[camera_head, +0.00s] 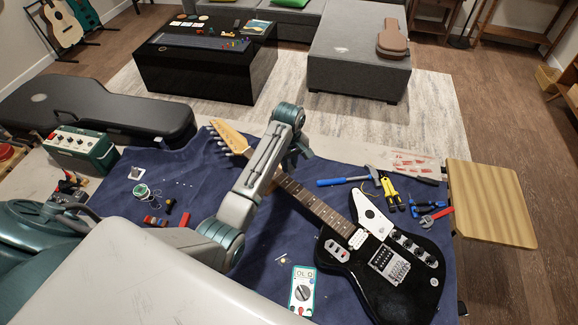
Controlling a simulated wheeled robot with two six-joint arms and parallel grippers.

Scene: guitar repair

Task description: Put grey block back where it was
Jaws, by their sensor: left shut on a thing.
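My left arm reaches in from the left over the blue mat (185,215). Its wrist bends down over the neck of the black electric guitar (385,285). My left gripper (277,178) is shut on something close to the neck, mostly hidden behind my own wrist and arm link. I cannot make out the grey block clearly; what the jaws hold is hidden from this view, so I take it for the block by the closed grip only. My right gripper is not in view.
A multimeter (302,290) lies left of the guitar body. A green amplifier (80,148) and black case (95,108) stand at the left. A bare mat strip lies left of the neck.

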